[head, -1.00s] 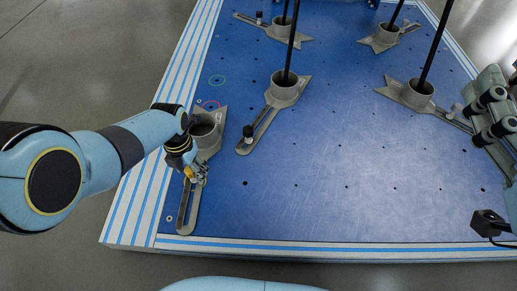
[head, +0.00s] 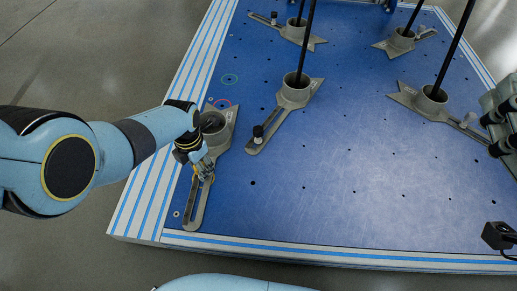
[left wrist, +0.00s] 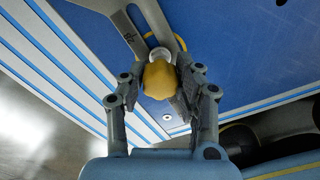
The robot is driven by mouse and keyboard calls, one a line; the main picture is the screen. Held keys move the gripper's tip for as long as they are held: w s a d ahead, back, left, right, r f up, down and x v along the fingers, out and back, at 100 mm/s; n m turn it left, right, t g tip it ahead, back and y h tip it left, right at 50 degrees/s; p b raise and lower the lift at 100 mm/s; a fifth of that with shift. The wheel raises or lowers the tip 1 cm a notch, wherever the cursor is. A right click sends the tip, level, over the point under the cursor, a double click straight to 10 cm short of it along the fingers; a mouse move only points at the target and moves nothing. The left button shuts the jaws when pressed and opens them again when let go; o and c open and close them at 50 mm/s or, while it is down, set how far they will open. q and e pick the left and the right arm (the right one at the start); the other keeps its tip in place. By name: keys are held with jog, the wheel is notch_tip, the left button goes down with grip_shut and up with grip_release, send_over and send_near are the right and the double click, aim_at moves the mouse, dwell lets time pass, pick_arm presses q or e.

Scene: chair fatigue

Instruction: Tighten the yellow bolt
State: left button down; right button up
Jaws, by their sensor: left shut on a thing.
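The yellow bolt (left wrist: 160,80) has a faceted yellow head with a pale metal collar beyond it, and it sits at the slotted arm of a grey clamp base. My left gripper (left wrist: 165,74) has a finger on each side of the yellow head and is shut on it. In the head view my left gripper (head: 204,172) points down at the slotted arm of the nearest grey clamp (head: 192,208), below its round cup; the fingers mostly hide the bolt there. My right gripper is not in view.
The clamp stands on a blue board (head: 330,200) with small holes and a striped rim (head: 150,205). Other clamps, one with a black rod (head: 305,40), stand farther back and right. The front middle is mostly clear.

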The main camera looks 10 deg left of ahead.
pick_arm(q)
jog(key=shift+m, duration=0.3)
jog(key=m, duration=0.4)
jog(key=shift+m, duration=2)
